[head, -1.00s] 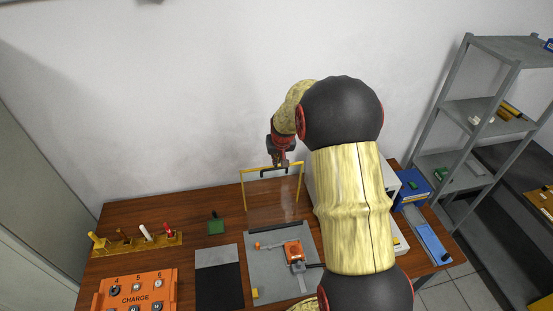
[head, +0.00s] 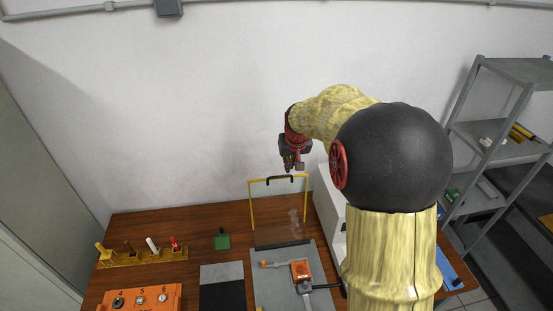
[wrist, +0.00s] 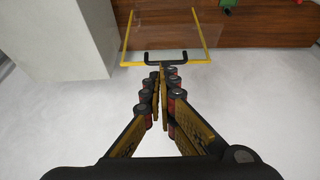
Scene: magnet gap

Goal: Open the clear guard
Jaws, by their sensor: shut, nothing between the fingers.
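The clear guard (head: 279,205) is a see-through panel in a yellow frame with a black handle (head: 280,179) on its top bar. It stands upright at the back of the grey plate (head: 275,267) in the head view. In the wrist view the guard (wrist: 170,35) is at the top, its handle (wrist: 167,57) just beyond the fingertips. My gripper (head: 293,167) is above the guard's top bar and is shut and empty. In the wrist view my gripper (wrist: 163,75) has its fingers together, apart from the handle as far as I can tell.
The plate carries an orange device (head: 300,270). Left of it are a black and grey mat (head: 221,290), a green block (head: 222,242), a yellow tool rack (head: 145,259) and an orange numbered box (head: 140,298). A white box (head: 328,212) stands close right of the guard. The wall is behind.

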